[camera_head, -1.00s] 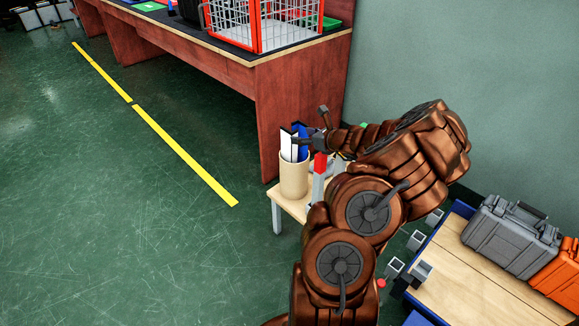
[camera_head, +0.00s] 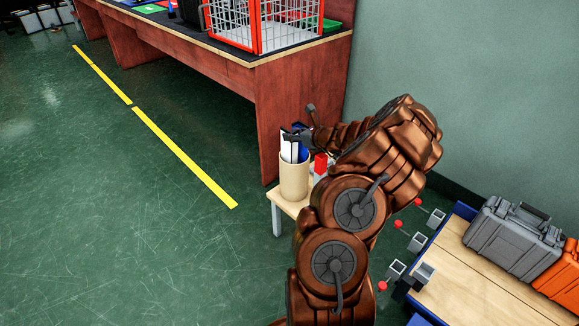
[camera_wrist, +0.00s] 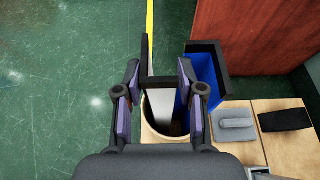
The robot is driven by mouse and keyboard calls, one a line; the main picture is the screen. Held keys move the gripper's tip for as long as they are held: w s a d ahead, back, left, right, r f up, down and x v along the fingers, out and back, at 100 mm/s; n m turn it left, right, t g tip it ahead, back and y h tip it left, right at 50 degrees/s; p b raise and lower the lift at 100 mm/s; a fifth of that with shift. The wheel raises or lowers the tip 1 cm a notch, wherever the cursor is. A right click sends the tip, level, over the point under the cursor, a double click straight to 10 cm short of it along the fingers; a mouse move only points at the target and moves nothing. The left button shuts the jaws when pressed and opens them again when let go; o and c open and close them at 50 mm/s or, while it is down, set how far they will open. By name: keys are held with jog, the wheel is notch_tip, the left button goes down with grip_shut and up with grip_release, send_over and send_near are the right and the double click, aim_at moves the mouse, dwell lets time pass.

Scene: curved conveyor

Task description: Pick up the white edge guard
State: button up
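The white edge guard (camera_head: 287,146) stands upright in a beige cylindrical holder (camera_head: 293,178), beside a blue edge guard (camera_head: 303,142). In the wrist view the white guard's dark, L-shaped top edge (camera_wrist: 158,83) lies between the fingers of my gripper (camera_wrist: 158,76). The two purple-padded fingers are spread, with room around the guard; I cannot see clear contact. The blue guard (camera_wrist: 204,72) is just right of the right finger. In the head view my gripper (camera_head: 301,136) is at the guards' tops and partly hides them.
The holder stands on a small wooden table (camera_head: 282,202), with a grey item (camera_wrist: 234,124) and a black item (camera_wrist: 285,119) to the right in the wrist view. A red-brown workbench (camera_head: 275,105) stands close behind. Open green floor is to the left.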

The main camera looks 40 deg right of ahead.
grip_shut()
dwell(0.4)
